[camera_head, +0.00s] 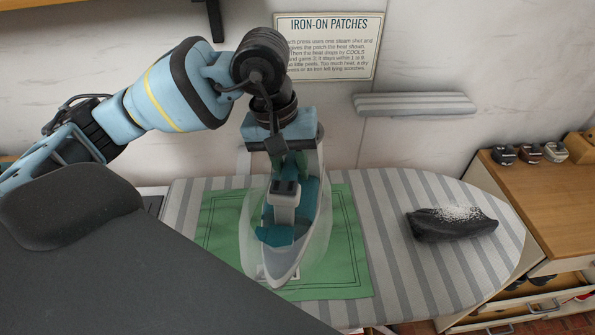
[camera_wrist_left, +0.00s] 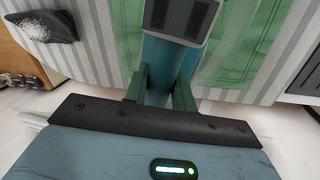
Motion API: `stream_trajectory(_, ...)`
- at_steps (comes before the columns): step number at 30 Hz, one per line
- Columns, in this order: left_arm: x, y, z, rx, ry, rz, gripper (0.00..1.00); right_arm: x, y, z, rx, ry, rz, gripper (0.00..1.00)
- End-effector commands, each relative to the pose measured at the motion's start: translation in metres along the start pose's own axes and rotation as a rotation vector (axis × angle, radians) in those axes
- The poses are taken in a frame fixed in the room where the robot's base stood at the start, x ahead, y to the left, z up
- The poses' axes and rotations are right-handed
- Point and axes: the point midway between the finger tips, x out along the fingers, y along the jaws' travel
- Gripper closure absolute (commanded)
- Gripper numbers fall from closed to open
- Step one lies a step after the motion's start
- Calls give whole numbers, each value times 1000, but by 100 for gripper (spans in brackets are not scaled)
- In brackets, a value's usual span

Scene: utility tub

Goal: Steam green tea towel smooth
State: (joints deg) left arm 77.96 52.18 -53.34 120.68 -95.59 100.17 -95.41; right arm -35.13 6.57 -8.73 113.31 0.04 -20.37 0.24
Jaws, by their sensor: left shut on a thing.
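The green tea towel (camera_head: 345,240) lies flat on the striped ironing board, with darker border lines. It also shows in the wrist view (camera_wrist_left: 240,50). A teal and grey iron (camera_head: 283,215) with a pale translucent body stands over the towel's middle, nose towards the front. My left gripper (camera_head: 290,165) is shut on the iron's teal handle (camera_wrist_left: 165,65) from above. I cannot tell whether the soleplate touches the cloth. My right gripper is out of view.
The striped ironing board (camera_head: 400,255) has bare room right of the towel. A dark cloth item (camera_head: 450,228) with white specks lies there. A wall sign (camera_head: 328,45) and padded shelf (camera_head: 415,104) are behind. A wooden cabinet (camera_head: 540,200) stands at the right.

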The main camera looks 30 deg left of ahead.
Motion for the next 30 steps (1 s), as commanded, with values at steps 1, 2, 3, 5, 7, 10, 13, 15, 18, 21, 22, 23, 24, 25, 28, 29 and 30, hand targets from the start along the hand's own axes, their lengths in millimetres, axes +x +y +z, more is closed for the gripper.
stream_trajectory(1,-7,-1,0,-43,17,4,100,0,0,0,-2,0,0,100)
stream_trajectory(2,-9,-2,0,-68,21,5,100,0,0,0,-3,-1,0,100)
stream_trajectory(3,-12,-2,1,-99,26,7,100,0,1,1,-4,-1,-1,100)
stream_trajectory(5,-14,-4,2,-140,32,8,100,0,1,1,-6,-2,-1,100)
stream_trajectory(7,-17,-4,2,-176,37,9,100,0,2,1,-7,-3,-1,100)
stream_trajectory(10,-19,-5,3,-207,41,11,100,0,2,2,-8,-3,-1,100)
stream_trajectory(13,-20,-5,4,-217,43,12,100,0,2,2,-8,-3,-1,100)
stream_trajectory(15,-20,-5,4,-218,43,12,100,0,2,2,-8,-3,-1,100)
stream_trajectory(18,-18,-6,3,-218,42,11,100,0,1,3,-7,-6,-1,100)
stream_trajectory(21,-13,-6,2,-217,39,10,100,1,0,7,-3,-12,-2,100)
stream_trajectory(22,-11,-7,1,-217,38,10,100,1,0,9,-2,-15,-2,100)
stream_trajectory(23,-8,-7,0,-217,38,9,100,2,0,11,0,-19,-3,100)
stream_trajectory(24,-4,-8,0,-216,37,9,100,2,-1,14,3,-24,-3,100)
stream_trajectory(25,-2,-8,-1,-216,37,8,100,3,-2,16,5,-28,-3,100)
stream_trajectory(28,9,-10,-5,-214,36,7,100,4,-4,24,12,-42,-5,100)
stream_trajectory(29,12,-11,-6,-213,36,7,100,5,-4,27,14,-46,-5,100)
stream_trajectory(30,16,-12,-7,-211,35,8,100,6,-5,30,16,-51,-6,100)
